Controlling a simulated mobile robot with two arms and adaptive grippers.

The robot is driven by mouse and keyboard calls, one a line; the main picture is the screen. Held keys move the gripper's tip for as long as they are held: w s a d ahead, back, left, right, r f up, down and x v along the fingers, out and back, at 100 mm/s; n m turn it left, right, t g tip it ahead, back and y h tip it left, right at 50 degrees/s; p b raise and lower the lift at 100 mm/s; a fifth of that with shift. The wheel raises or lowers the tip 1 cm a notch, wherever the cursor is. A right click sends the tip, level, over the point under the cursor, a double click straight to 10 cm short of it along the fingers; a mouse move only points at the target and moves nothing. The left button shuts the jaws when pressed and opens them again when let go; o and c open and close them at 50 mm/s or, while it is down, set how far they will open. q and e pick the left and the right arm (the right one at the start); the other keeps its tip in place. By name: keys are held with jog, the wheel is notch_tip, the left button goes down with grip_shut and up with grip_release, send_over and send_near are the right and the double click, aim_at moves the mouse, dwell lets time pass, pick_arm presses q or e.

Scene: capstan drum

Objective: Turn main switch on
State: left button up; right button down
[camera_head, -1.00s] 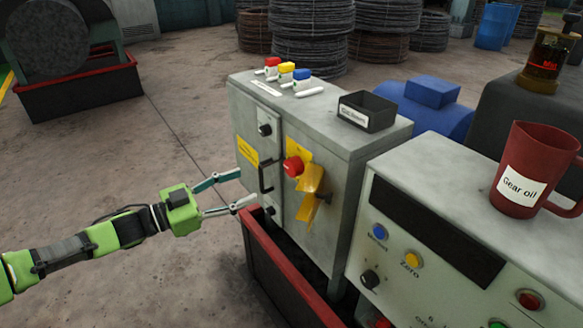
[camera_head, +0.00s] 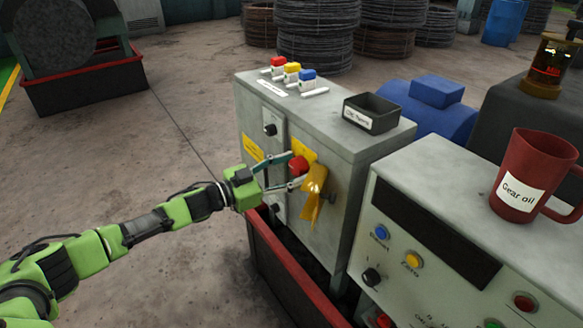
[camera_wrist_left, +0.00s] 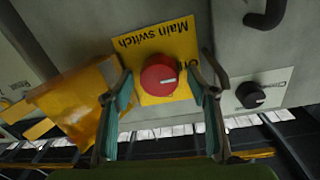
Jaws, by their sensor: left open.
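The main switch is a red round knob (camera_head: 298,166) on a yellow plate on the front of the grey cabinet (camera_head: 337,165). The wrist view shows the red knob (camera_wrist_left: 159,78) and its yellow plate (camera_wrist_left: 165,42), lettered "Main switch" and upside down in that view. My left gripper (camera_head: 295,171) is open in front of the knob. In the wrist view the fingers (camera_wrist_left: 160,92) stand on either side of the knob, with gaps visible. Part of the plate's lettering is hidden behind the knob and a finger. My right gripper is not seen.
A yellow tag (camera_head: 313,192) hangs right beside the knob. A black selector knob (camera_wrist_left: 250,95) and a dark handle (camera_wrist_left: 267,15) are nearby. A black open box (camera_head: 370,113) and small coloured padlock-like items (camera_head: 292,72) sit on the cabinet. A red-rimmed tray (camera_head: 285,270) lies below.

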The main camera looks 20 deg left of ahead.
pick_arm(q)
jog(key=c, duration=1.1)
jog(key=shift+m, duration=0.4)
jog(key=m, duration=0.3)
jog(key=shift+r+p, duration=0.1)
jog(key=shift+p, duration=0.25)
jog(key=m, duration=0.5)
jog(key=shift+d+y, duration=0.1)
jog(key=shift+y, duration=0.3)
jog(key=m, duration=0.4)
jog(key=shift+m, duration=0.3)
jog(key=shift+m+y+b, duration=0.3)
jog(key=shift+m+b, duration=0.2)
jog(key=shift+m, duration=1.3)
